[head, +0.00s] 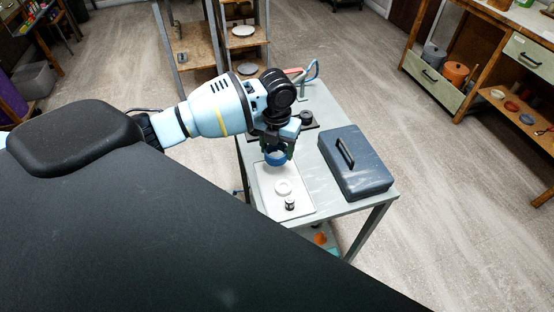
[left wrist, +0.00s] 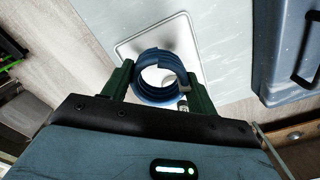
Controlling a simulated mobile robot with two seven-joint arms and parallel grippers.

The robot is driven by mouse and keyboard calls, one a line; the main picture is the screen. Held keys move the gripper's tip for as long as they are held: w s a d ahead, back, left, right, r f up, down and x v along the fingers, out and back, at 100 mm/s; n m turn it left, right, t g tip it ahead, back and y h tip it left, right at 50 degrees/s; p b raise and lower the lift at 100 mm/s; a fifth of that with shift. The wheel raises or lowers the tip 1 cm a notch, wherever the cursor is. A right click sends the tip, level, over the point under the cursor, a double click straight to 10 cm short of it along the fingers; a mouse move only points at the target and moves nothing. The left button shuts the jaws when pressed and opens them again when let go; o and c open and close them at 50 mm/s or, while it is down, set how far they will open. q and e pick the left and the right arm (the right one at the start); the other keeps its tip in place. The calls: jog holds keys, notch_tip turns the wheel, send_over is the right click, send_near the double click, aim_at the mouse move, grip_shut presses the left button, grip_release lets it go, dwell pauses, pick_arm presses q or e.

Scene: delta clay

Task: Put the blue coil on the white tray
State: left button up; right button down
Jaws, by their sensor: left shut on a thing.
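The blue coil (head: 276,159) is held between the fingers of my left gripper (head: 278,150), which is shut on it. In the left wrist view the coil (left wrist: 158,64) sits between the two green fingers, its round opening facing the camera. The white tray (head: 267,198) lies on the grey table below the gripper, and the coil appears over its far part. The tray also shows behind the coil in the left wrist view (left wrist: 186,36). I cannot tell the exact gap between coil and tray. My right gripper is not in view.
A white ring (head: 283,187) and a small black-and-white item (head: 290,203) stand on the tray. A dark grey-blue toolbox (head: 362,172) with a handle is right of the tray. A dark object (head: 306,118) and a red-and-blue tool (head: 299,74) lie farther back on the table.

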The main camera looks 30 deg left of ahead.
aim_at(277, 147)
pick_arm(q)
notch_tip(277, 147, down, 5)
jog(key=shift+r, duration=0.1)
dwell(0.3)
jog(key=shift+f, duration=0.2)
jog(key=o, duration=1)
jog(key=shift+c, duration=0.2)
jog(key=shift+r, duration=0.55)
notch_tip(277, 147, up, 11)
jog(key=shift+r, duration=0.15)
